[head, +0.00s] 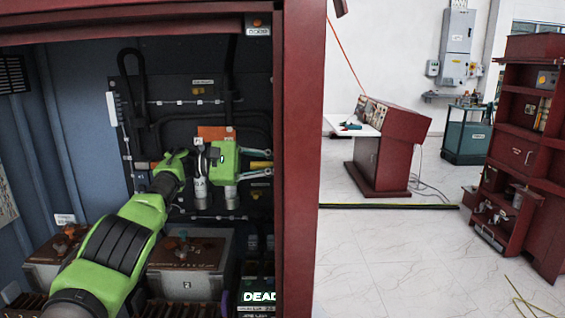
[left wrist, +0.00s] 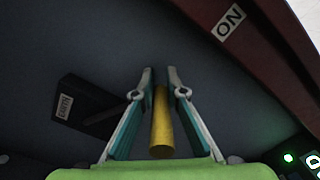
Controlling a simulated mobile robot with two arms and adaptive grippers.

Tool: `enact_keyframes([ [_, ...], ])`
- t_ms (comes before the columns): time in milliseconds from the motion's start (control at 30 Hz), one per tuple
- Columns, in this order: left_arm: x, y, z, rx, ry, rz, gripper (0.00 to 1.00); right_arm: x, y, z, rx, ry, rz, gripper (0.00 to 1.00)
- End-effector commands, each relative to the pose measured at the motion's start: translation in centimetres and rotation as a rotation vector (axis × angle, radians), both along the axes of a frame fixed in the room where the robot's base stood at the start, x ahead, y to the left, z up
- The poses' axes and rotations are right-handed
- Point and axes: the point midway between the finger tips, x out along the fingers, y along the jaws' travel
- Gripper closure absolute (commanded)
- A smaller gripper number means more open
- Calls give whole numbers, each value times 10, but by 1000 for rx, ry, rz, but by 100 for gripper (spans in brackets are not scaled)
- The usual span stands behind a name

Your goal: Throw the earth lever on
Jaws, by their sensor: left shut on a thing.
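My left gripper (head: 266,178) reaches into the dark red cabinet from the lower left, its fingers pointing right. The yellow earth lever (head: 260,165) shows beside the fingers. In the left wrist view the yellow lever (left wrist: 161,125) lies lengthwise between the two fingers of my left gripper (left wrist: 159,76), which are shut on it. The lever's far end and mount are hidden. An ON label (left wrist: 229,22) is on the red frame at the upper right of the wrist view. My right gripper is not in view.
A dark block with a small label (left wrist: 65,105) is left of the fingers. The cabinet's red post (head: 303,150) stands close right of the gripper. Brown-topped boxes (head: 190,270) sit below the arm. Open floor (head: 400,260) lies outside, right.

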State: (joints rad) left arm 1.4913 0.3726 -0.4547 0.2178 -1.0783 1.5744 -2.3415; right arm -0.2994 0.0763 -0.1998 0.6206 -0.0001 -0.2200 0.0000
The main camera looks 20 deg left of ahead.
Motion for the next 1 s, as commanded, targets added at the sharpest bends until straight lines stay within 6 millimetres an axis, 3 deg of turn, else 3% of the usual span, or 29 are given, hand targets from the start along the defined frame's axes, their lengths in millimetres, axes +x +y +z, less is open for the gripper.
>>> enact_keyframes([
  [33,5,5,-11,10,16,26,100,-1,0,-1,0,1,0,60],
  [233,5,5,-12,11,19,26,100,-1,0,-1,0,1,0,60],
  [267,5,5,-12,11,19,26,80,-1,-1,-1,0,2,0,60],
  [300,5,5,-12,11,20,26,70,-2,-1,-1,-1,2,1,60],
  [333,5,5,-12,11,20,26,68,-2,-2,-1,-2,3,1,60],
  [667,5,7,-12,10,21,26,68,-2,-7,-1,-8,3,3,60],
  [1000,-15,55,-6,8,12,25,68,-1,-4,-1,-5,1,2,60],
])
